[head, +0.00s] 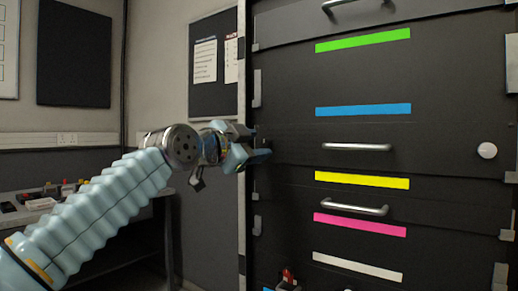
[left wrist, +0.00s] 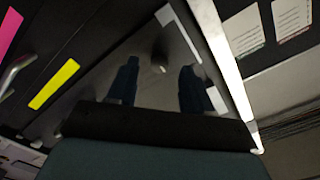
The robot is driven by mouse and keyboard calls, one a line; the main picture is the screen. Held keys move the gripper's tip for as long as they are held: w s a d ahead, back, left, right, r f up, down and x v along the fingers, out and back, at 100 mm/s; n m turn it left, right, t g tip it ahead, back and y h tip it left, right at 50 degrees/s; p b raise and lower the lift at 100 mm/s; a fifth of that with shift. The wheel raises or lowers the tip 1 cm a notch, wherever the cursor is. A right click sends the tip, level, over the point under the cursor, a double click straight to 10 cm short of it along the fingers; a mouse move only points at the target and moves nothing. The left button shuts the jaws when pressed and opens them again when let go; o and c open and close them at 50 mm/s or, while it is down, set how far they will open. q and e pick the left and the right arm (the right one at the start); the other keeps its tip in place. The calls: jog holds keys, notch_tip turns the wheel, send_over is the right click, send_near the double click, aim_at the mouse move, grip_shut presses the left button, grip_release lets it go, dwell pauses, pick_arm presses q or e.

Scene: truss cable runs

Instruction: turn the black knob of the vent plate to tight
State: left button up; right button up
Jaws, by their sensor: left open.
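My left gripper (head: 258,147) reaches in from the left at the left edge of the black cabinet front. In the left wrist view its two dark fingers stand apart, open, with a gap between them. A small dark rounded thing, which looks like the black knob (left wrist: 160,60), shows between and just beyond the fingertips, not gripped. It sits on a grey panel, perhaps the vent plate (left wrist: 150,92). I cannot tell whether the fingers touch it, nor how it is turned. In the head view the gripper hides this spot. My right gripper is not in view.
The cabinet front (head: 285,100) carries coloured strips, such as a yellow strip (head: 362,181), and metal handles (head: 357,147). A white round knob (head: 487,150) is at its right. A bench (head: 150,205) with small items stands left. A notice board (head: 213,70) hangs behind.

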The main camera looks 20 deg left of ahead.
pick_arm(q)
jog(key=b+v, duration=0.3)
jog(key=v, duration=0.8)
jog(key=shift+s, duration=0.35)
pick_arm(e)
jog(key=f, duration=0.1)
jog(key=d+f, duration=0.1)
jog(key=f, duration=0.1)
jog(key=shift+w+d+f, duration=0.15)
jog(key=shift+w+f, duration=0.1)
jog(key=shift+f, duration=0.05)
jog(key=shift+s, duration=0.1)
